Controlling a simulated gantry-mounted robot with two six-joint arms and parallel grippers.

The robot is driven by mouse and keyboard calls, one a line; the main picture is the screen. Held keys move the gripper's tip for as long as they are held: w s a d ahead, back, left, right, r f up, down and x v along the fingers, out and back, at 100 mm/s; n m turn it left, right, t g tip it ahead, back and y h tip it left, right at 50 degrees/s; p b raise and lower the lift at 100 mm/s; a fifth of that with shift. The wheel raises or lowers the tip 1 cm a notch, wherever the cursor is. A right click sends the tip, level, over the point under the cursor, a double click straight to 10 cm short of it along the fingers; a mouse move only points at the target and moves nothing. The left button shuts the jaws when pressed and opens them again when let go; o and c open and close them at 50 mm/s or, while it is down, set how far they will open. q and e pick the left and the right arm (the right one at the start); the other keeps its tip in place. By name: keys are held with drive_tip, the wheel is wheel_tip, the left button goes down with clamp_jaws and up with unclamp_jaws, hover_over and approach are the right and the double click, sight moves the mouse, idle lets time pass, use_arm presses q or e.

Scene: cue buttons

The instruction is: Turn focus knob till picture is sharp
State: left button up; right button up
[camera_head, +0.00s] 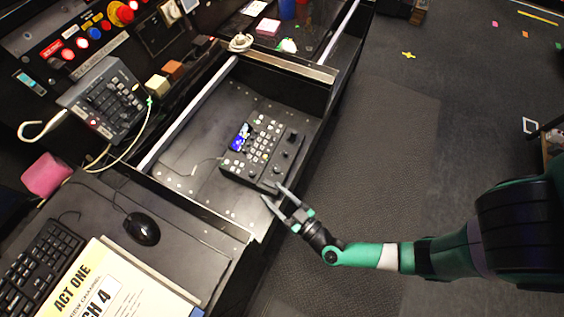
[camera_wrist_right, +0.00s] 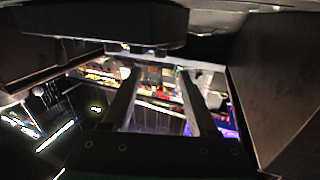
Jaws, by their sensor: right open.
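A black control unit (camera_head: 262,150) lies in the recessed tray of the desk in the head view. It has a small lit blue screen (camera_head: 241,137), rows of pale buttons and dark knobs (camera_head: 290,138) on its right part. I cannot tell which knob is the focus knob, nor whether the picture on the screen is sharp. My right gripper (camera_head: 274,192) is open and empty, with its fingertips at the unit's near end. I cannot tell whether they touch it. Its two fingers also show apart in the right wrist view (camera_wrist_right: 156,75). My left gripper is not in view.
A keypad unit (camera_head: 105,98) with a cable stands left. A mouse (camera_head: 142,229), keyboard (camera_head: 40,262) and yellow booklet (camera_head: 100,285) lie at the lower left. Open floor (camera_head: 370,150) is to the right.

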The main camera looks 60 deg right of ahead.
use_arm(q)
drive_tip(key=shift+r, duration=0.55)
use_arm(e)
drive_tip(key=v, duration=0.3)
drive_tip(key=shift+s, duration=0.25)
